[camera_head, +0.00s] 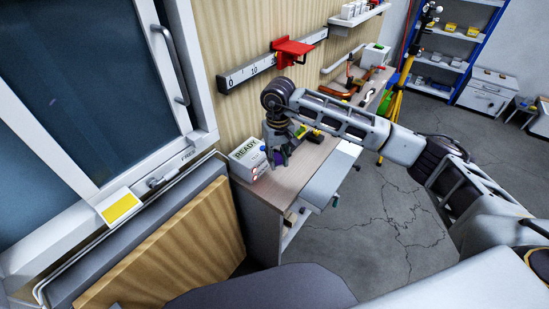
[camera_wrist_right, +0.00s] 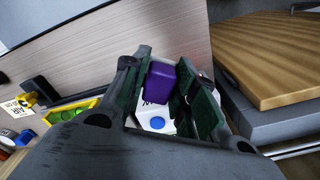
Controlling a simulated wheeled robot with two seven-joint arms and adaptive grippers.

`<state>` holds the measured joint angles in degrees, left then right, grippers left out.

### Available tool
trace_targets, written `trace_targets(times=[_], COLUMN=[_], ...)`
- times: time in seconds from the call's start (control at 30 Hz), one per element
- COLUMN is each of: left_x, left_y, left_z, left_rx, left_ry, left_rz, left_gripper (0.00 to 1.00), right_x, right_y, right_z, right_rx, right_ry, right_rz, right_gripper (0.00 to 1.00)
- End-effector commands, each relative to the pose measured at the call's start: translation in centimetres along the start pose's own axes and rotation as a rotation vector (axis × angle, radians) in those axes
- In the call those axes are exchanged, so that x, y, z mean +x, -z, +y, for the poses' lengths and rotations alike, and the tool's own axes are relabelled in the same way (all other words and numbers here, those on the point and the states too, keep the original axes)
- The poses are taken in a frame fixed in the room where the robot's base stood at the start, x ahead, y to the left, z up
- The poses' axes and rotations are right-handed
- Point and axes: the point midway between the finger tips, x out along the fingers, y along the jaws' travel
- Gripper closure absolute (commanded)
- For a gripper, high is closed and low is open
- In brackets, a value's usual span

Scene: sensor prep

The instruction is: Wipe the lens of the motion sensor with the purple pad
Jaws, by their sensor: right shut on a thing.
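My right gripper (camera_head: 279,158) is low over the near end of the workbench, beside a white box marked READY. It is shut on the purple pad (camera_wrist_right: 159,83), which sits between its green-faced fingers in the right wrist view. A little purple (camera_head: 286,154) shows at the fingers in the head view. Beyond the pad in the wrist view is a white thing with a round blue spot (camera_wrist_right: 157,122). I cannot tell for sure whether it is the motion sensor, or whether the pad touches it. My left gripper is in neither view.
The READY box (camera_head: 246,158) stands at the bench's left end by the wall. A yellow-green tool (camera_wrist_right: 68,112) lies in the wrist view. A red bracket (camera_head: 291,49) juts from the wall above the bench. A yellow tripod (camera_head: 398,92) stands beyond.

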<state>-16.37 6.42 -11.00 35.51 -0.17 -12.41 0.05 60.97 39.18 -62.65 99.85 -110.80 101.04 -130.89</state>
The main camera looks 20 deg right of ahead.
Motion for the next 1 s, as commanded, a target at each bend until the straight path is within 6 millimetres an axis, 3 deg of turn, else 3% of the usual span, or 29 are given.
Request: trace_targets(times=[0.13, 0.47, 1.0], left_x=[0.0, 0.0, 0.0], left_y=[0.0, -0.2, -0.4], left_z=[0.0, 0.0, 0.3], left_rx=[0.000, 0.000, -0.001], left_ry=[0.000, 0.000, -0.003], left_rz=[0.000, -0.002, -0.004], left_gripper=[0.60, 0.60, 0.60], right_x=[1.7, 3.6, 5.0], right_y=[0.0, -0.7, -1.6], right_z=[2.3, 4.8, 5.9], right_rx=[0.017, 0.056, 0.072], right_ry=[-0.003, -0.001, 0.000], right_rz=[-0.002, -0.001, 0.000], right_gripper=[0.91, 0.91, 0.91])
